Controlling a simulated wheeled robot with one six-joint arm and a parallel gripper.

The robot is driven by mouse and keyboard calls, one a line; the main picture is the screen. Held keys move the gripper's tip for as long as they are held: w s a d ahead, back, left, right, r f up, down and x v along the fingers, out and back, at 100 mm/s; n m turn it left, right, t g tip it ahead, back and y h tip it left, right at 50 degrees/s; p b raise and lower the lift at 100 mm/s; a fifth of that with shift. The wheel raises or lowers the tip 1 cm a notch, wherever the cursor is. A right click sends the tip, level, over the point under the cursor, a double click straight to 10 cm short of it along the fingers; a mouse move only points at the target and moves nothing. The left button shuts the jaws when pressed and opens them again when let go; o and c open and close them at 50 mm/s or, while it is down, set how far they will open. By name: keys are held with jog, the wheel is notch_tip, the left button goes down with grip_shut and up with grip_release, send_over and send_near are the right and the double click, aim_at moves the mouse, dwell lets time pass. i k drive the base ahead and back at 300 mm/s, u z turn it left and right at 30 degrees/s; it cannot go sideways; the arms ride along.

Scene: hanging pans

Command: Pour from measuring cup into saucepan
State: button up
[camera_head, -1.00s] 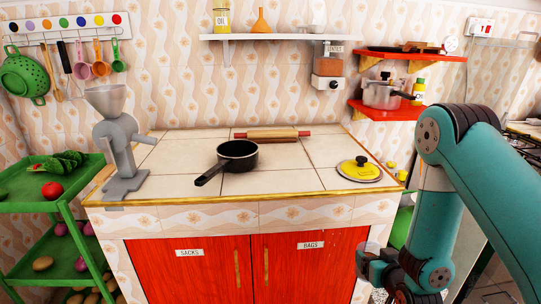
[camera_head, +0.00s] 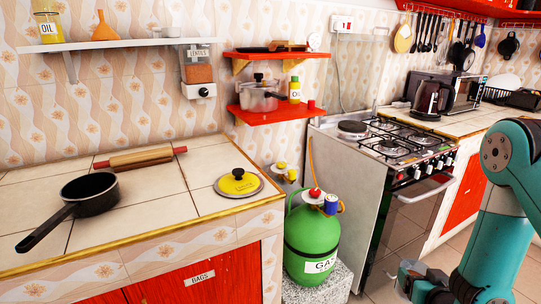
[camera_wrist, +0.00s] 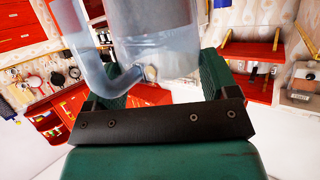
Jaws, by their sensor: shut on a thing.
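The clear measuring cup (camera_wrist: 165,52), with a see-through handle on its left, is between the fingers of my gripper (camera_wrist: 165,84) in the wrist view. My gripper is shut on it. The cup's top is cut off by the frame edge, and I cannot tell what it holds. In the head view my gripper (camera_head: 414,280) is low at the right, in front of the stove, far from the saucepan. The black saucepan (camera_head: 92,196) stands upright on the tiled counter at the left, its handle pointing toward the lower left.
A yellow lid (camera_head: 238,183) and a rolling pin (camera_head: 140,158) lie on the counter (camera_head: 165,212). A green gas bottle (camera_head: 311,245) stands between the counter and the stove (camera_head: 385,165). A steel pot (camera_head: 260,98) sits on a red shelf. Tiles around the saucepan are clear.

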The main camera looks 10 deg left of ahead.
aim_at(92, 194)
jog(key=z, duration=0.5)
jog(key=k, duration=1)
jog(key=u, duration=1.65)
jog(key=i, duration=0.35)
